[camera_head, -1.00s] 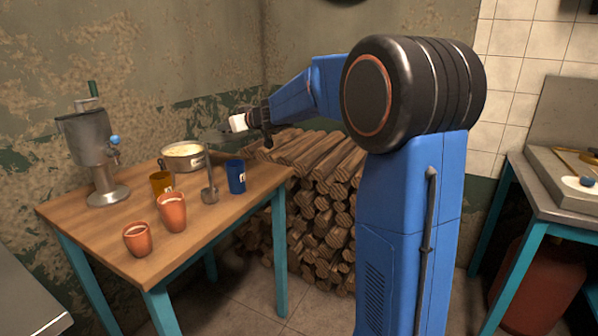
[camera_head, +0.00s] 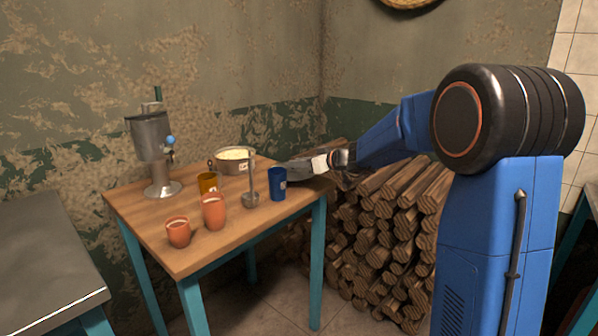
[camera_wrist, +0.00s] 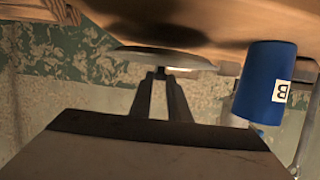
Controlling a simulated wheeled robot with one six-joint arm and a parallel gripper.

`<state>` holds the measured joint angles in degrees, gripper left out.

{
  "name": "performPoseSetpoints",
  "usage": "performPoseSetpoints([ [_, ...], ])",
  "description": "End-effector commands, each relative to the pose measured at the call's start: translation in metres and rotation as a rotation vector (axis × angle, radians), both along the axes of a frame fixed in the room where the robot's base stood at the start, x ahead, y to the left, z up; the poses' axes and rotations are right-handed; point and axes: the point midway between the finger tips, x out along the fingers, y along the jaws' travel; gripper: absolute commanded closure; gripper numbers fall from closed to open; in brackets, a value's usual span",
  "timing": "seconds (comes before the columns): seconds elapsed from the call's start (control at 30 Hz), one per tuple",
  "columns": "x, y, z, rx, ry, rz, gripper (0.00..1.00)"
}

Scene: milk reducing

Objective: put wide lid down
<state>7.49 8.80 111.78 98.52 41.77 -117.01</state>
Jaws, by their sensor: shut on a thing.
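The wide lid (camera_wrist: 160,58) is a shallow grey metal disc, seen nearly edge-on in the wrist view. My gripper (camera_wrist: 163,85) is shut on it, with both fingers close together at its handle. In the head view the lid (camera_head: 299,168) is a dark, flat shape at the back right corner of the wooden table (camera_head: 155,225), just behind the blue mug. My gripper (camera_head: 328,160) reaches in from the right. The wrist picture is upside down, with the tabletop along its top and a dark shadow close to the lid. I cannot tell whether the lid touches the table.
A blue mug (camera_head: 277,184) labelled B stands close to the lid. A metal pot (camera_head: 232,162) of milk, a ladle (camera_head: 250,198), an ochre mug (camera_head: 208,182), two orange cups (camera_head: 213,213) and a metal separator (camera_head: 152,140) are on the table. Stacked firewood (camera_head: 390,220) stands right of it.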

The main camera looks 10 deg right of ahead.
Motion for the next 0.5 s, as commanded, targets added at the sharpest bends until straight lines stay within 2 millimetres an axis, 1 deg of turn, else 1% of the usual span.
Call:
performPoseSetpoints([
  [0.03, 0.000, 0.000, -0.009, 0.000, 0.004, 0.000, 1.00],
  [0.1, 0.000, 0.000, -0.017, 0.001, 0.003, 0.000, 1.00],
  [0.2, 0.000, 0.000, -0.024, -0.001, 0.001, 0.000, 1.00],
  [0.5, 0.000, 0.000, -0.026, 0.000, 0.000, -0.001, 1.00],
])
